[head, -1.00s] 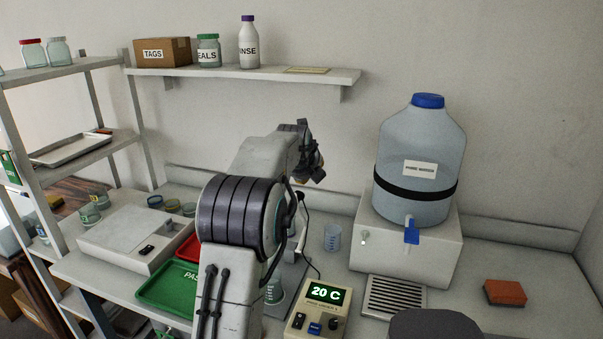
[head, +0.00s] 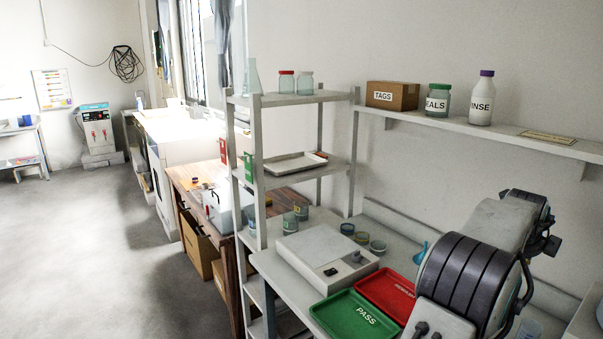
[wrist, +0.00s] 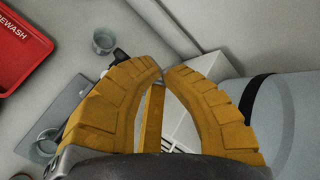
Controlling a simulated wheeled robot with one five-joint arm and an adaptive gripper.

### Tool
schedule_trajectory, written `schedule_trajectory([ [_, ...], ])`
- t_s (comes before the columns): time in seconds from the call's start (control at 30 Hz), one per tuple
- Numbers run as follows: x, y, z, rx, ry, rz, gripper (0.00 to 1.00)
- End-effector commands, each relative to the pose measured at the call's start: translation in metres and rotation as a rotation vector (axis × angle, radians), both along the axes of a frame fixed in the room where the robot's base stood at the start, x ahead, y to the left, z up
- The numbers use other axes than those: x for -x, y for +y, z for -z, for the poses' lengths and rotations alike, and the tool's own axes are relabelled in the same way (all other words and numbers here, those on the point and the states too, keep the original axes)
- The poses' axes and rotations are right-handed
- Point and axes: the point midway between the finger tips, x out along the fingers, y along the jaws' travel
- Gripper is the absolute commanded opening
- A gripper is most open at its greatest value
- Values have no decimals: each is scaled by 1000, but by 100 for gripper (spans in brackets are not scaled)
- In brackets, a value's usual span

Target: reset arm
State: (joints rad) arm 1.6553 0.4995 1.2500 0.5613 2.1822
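My arm fills the lower right of the head view, bent, and its dark end (head: 540,240) hangs near the right edge, so the fingers are hard to make out there. In the wrist view my gripper (wrist: 163,70) shows two ribbed yellow fingers with their tips almost together and nothing between them. It points down over the bench, above the white box (wrist: 195,135) beside the large bottle with a black strap (wrist: 285,110).
The green PASS tray (head: 345,322) and red tray (head: 375,285) lie left of my arm, by a white flat device (head: 310,262). A shelf rack (head: 290,100) stands behind. A beaker (wrist: 104,42) stands near the fingers. Open floor (head: 90,240) lies left.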

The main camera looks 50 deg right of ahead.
Motion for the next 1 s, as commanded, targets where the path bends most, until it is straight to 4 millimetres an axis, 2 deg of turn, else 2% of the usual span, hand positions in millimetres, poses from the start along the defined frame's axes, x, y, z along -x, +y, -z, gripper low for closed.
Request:
schedule_trajectory([
  [0.27,-1,11,16,-95,322,-322,0],
  [0.57,-4,45,68,-268,607,-725,0],
  [0.77,-7,83,112,-392,742,-1039,0],
  [1.0,-15,149,145,-492,854,-1457,0],
])
